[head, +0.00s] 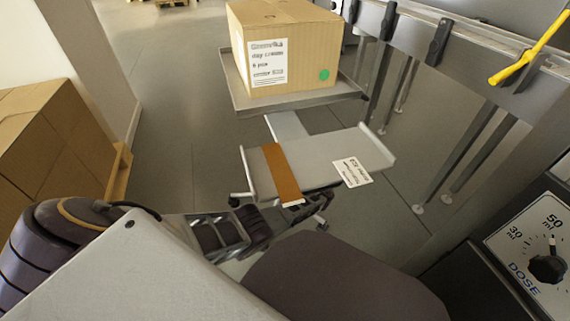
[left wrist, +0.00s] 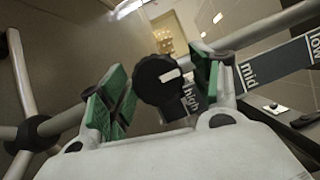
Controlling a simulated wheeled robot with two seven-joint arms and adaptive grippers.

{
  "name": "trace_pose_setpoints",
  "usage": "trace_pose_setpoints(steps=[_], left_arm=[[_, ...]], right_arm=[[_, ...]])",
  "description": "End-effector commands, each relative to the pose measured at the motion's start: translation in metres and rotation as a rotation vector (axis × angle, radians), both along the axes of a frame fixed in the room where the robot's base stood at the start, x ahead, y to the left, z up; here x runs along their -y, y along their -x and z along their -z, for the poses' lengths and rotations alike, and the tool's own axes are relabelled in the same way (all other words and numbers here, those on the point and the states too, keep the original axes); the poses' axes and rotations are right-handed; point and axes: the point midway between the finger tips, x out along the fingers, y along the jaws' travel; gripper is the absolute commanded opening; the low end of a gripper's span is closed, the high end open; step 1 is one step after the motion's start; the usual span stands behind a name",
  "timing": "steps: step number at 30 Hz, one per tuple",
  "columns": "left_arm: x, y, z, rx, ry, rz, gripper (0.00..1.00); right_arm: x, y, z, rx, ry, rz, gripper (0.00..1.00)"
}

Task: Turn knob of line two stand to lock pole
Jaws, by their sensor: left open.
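A round black knob (left wrist: 161,79) with a white mark shows in the left wrist view, beside a dark grey pole (left wrist: 272,70) marked "high", "mid" and "low". My left gripper (left wrist: 160,88) is open, its green-padded fingers on either side of the knob. I cannot tell whether either pad touches it. In the head view a grey stand tray (head: 318,158) has an orange band and a white label too small to read. The knob does not show there; my own arm covers the area below the tray. My right gripper is in neither view.
A cardboard box (head: 282,48) sits on another grey tray (head: 240,93) behind. A metal-framed machine with a yellow handle (head: 527,55) and a dose dial (head: 547,264) stands at the right. Brown cartons (head: 40,140) are at the left.

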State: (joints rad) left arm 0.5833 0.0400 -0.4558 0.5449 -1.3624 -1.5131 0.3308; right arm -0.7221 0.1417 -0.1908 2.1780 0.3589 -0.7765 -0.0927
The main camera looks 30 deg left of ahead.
Motion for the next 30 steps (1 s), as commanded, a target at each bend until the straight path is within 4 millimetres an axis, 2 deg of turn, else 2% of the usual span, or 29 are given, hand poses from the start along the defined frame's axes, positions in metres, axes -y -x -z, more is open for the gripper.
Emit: trace_pose_setpoints(steps=[11,17,30], left_arm=[[0.01,0.003,0.001,0.001,0.001,0.001,0.64],[0.032,0.01,0.003,-0.001,0.002,0.002,0.64],[0.092,0.03,0.007,-0.001,0.001,0.002,0.64]], right_arm=[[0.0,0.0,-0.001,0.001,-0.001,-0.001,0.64],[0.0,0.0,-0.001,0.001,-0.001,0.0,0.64],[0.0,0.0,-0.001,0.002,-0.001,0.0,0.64]])
